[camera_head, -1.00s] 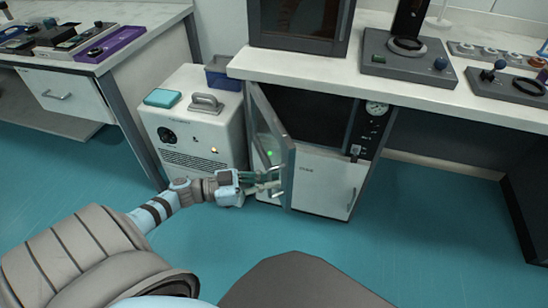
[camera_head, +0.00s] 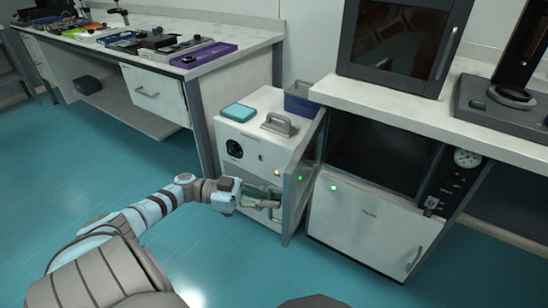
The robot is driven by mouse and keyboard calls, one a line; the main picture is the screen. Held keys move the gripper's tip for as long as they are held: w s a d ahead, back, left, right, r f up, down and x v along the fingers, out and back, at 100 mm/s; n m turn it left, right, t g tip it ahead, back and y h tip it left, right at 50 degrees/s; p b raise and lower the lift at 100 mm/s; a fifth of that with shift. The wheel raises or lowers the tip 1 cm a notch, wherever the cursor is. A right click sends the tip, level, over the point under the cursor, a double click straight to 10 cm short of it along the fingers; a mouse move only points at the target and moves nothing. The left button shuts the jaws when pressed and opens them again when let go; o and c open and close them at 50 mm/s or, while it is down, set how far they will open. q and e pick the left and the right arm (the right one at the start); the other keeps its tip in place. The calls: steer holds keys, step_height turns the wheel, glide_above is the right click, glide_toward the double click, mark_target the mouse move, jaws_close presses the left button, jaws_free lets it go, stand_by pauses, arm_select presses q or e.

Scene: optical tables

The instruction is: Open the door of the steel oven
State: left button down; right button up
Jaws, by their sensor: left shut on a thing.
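The steel oven (camera_head: 365,225) stands under the bench, with a white lower front, a dark open cavity and a control strip with a round gauge at its right. Its door (camera_head: 302,180) is a metal-framed panel with a see-through pane. It stands wide open at the cavity's left side, swung out towards me. My left gripper (camera_head: 272,204) is shut at the door's free edge, low on the side facing the white unit. The pane and frame partly hide the fingertips, and the handle cannot be made out. My right gripper is out of view.
A white unit (camera_head: 262,155) stands close left of the open door, with a teal box (camera_head: 238,112) and a grey handle (camera_head: 279,124) on top. A blue bin (camera_head: 300,98) stands behind. The teal floor in front is clear.

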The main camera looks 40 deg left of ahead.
arm_select(q)
steer(key=c, duration=1.7)
jaws_free()
steer(key=v, duration=1.2)
steer(key=shift+w, duration=0.1)
